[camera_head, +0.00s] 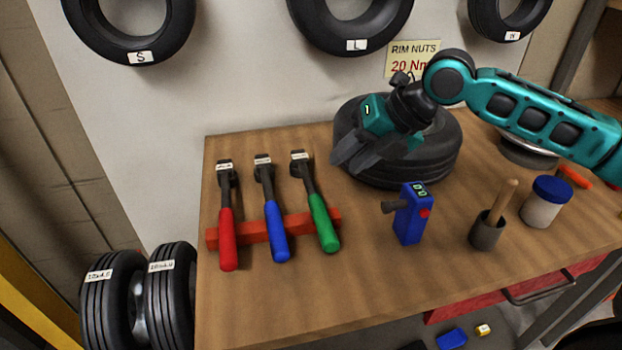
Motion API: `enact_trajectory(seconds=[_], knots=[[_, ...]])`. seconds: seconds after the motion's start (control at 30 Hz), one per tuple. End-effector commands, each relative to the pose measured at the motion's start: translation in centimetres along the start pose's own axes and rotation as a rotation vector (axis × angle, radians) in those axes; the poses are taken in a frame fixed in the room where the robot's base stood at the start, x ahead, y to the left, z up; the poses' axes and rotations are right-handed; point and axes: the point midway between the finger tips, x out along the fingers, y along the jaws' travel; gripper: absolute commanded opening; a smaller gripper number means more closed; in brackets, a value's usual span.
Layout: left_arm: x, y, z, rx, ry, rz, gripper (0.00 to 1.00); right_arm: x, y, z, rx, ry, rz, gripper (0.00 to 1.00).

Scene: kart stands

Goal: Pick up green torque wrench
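The green torque wrench (323,222) has a green handle and a dark head with a white label. It rests on a red holder (253,232) on the wooden table, to the right of the blue torque wrench (274,226) and the red torque wrench (226,232). My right gripper (352,168) is above the table, to the right of the green wrench's head and in front of a tire. Its dark fingers look spread apart with nothing between them, and it is not touching the wrench. My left gripper is not in view.
A black tire (440,165) lies on the table behind my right gripper. A blue gauge (410,215), a brush in a dark cup (487,230) and a blue-lidded jar (545,203) stand to the right. Bare table (310,290) lies in front of the wrenches.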

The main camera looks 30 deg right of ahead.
Motion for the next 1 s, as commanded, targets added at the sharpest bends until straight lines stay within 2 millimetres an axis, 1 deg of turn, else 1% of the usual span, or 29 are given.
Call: enact_trajectory(seconds=[0.3, 0.4, 0.57, 0.83, 0.9, 1.0], knots=[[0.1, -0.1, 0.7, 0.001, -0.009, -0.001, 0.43, 5.5, 0.1, -0.1, 0.001, 0.003, 0.003, 0.32], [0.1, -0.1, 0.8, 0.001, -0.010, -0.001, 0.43, 6.7, 0.0, 0.0, 0.001, 0.001, 0.002, 0.32], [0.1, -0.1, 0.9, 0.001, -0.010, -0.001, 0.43, 7.7, 0.0, 0.0, 0.001, 0.001, 0.001, 0.32], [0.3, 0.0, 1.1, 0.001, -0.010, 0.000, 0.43, 11.5, -0.2, 0.1, 0.002, 0.001, 0.003, 0.32], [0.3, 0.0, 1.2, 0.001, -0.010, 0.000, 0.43, 12.2, -0.2, 0.1, 0.001, 0.001, 0.002, 0.32], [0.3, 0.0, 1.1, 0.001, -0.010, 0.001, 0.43, 12.6, -0.3, 0.1, -0.001, 0.000, 0.000, 0.32]])
